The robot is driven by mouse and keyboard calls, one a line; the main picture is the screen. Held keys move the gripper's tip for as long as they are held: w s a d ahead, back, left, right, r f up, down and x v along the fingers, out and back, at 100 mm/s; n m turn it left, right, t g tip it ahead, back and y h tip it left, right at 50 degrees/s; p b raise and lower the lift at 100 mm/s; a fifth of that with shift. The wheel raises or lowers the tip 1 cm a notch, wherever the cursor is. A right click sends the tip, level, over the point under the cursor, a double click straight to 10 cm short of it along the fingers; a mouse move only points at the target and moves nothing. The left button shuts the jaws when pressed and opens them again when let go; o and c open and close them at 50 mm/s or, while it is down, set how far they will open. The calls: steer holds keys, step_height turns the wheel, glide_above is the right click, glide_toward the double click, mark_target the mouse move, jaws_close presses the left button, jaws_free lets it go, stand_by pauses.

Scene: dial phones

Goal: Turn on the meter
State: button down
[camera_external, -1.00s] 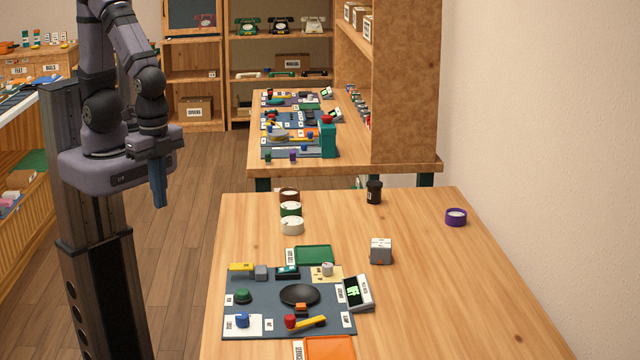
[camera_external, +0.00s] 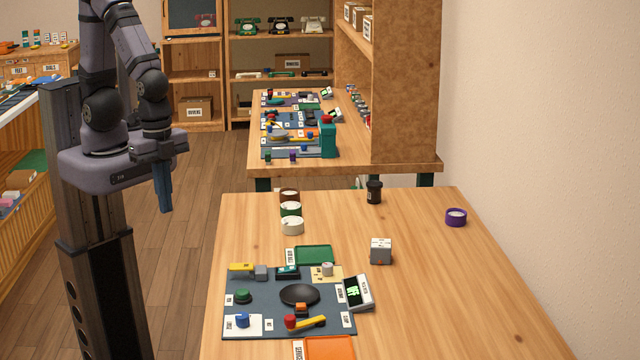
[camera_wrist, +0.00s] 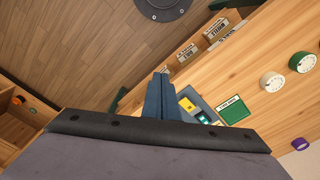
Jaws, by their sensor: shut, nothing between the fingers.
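The meter (camera_external: 357,293) is a small pale device with a dark screen and bright green characters. It stands tilted at the right edge of the blue-grey mat (camera_external: 265,302) on the near table. I cannot pick it out in the wrist view. My gripper (camera_external: 165,209) has blue fingers pointing down, to the left of the table and well away from the meter. The fingers are together and empty; they also show in the wrist view (camera_wrist: 158,78).
The mat holds a black dish (camera_external: 299,294), a green knob (camera_external: 243,296), a blue knob (camera_external: 242,320) and a red-and-yellow lever (camera_external: 306,322). A grey box (camera_external: 380,251), dark cup (camera_external: 374,192) and purple-rimmed dial (camera_external: 456,217) stand behind. The table's right side is clear.

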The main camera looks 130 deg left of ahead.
steer(key=w+a+f+m+t+p, duration=0.1)
steer(key=w+f+m+t+p, duration=0.1)
steer(key=w+m, duration=0.4)
steer(key=m+t+y+p, duration=0.4)
steer(key=m+t+y, duration=0.25)
steer(key=m, duration=0.85)
glide_above(284, 268)
steer(key=s+d, duration=0.1)
steer(key=shift+s+d+f+t+h, duration=0.1)
steer(key=shift+d+f+t+h, duration=0.05)
steer(key=shift+f+t+h, duration=0.25)
steer(key=shift+f+b, duration=0.1)
steer(key=shift+b, duration=0.2)
steer(key=f+b, duration=0.5)
steer(key=w+a+f+b, duration=0.1)
steer(key=f+b, duration=0.1)
steer(key=f, duration=0.1)
steer(key=shift+a+f+b, duration=0.1)
steer(key=shift+f+b, duration=0.15)
steer(key=shift+b, duration=0.05)
steer(key=shift+w+f, duration=0.1)
steer(key=shift+f, duration=0.05)
steer(key=shift+f, duration=0.3)
